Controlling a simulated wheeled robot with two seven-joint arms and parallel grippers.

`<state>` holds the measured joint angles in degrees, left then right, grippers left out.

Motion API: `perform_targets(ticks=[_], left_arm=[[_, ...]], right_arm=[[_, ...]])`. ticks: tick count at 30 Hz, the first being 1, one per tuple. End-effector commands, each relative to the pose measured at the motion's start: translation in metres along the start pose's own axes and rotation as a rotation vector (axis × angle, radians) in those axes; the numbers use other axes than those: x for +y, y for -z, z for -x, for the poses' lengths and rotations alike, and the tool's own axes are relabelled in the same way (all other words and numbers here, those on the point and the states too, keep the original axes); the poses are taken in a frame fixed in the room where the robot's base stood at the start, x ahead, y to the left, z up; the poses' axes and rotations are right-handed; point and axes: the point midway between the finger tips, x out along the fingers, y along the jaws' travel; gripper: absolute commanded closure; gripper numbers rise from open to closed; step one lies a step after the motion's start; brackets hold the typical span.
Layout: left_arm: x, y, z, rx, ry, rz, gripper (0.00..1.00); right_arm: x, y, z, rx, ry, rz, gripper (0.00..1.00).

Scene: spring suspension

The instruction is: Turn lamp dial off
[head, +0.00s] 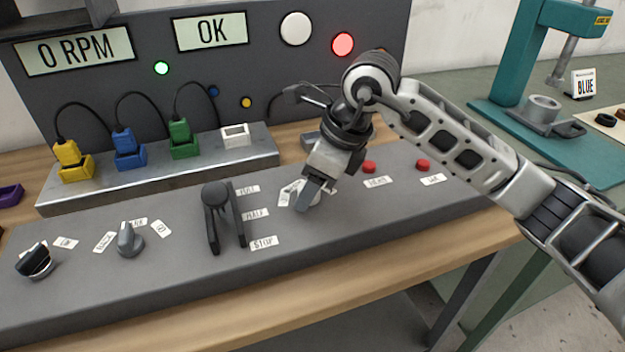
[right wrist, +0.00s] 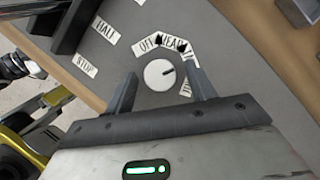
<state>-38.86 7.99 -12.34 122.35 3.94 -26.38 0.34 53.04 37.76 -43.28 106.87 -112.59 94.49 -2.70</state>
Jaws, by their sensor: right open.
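A round white dial (right wrist: 158,75) shows in the right wrist view, with a short dark mark pointing right and slightly up. Small labels arc around it; the upper left one reads OFF (right wrist: 147,43), and the mark points away from it. My right gripper (right wrist: 163,78) is open, with one fingertip on each side of the dial. I cannot tell whether they touch it. In the head view my right gripper (head: 308,198) reaches down to the grey console (head: 190,275) and mostly hides the dial. My left gripper is not in view.
A dark lever (head: 216,200) stands just left of my right gripper. A grey knob (head: 130,240) and a black knob (head: 36,262) are farther left. Red buttons (head: 369,167) lie to the right. A ledge with coloured plugs (head: 183,140) runs behind.

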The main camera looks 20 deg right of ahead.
Motion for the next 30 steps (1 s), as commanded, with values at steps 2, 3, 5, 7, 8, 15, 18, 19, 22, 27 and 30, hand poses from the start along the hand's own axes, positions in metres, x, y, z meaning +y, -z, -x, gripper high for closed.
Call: perform_targets(ticks=[2, 3, 5, 7, 8, 15, 18, 19, 22, 27, 30], left_arm=[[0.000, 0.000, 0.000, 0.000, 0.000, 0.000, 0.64], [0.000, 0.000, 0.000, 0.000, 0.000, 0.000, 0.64], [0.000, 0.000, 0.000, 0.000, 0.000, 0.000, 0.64], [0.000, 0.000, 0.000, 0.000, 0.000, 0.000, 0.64], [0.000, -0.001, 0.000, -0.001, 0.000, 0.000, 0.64], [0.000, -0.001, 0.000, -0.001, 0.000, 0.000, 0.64], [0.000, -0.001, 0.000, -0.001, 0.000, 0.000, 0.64], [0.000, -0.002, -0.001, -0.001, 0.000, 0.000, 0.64], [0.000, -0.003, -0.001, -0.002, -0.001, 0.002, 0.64], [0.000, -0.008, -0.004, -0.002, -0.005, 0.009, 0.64], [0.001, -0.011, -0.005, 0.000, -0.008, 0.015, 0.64]], right_arm=[[0.000, 0.000, -0.001, 0.000, 0.000, 0.000, 0.45], [0.000, 0.000, -0.002, 0.000, 0.000, 0.000, 0.45], [0.000, 0.000, -0.001, 0.000, 0.000, 0.000, 0.45], [0.000, 0.000, -0.001, 0.000, 0.000, 0.000, 0.45], [0.000, 0.000, -0.001, 0.000, 0.000, 0.000, 0.45], [0.000, 0.000, -0.001, 0.000, 0.000, 0.000, 0.90], [0.000, 0.000, -0.001, 0.000, -0.001, 0.002, 0.90], [0.000, 0.000, -0.001, 0.000, -0.002, 0.004, 0.90], [-0.001, 0.000, -0.001, 0.000, -0.007, 0.019, 0.89], [-0.001, 0.000, -0.002, -0.001, -0.032, 0.082, 0.89], [-0.002, 0.000, -0.003, -0.001, -0.057, 0.141, 0.89]])
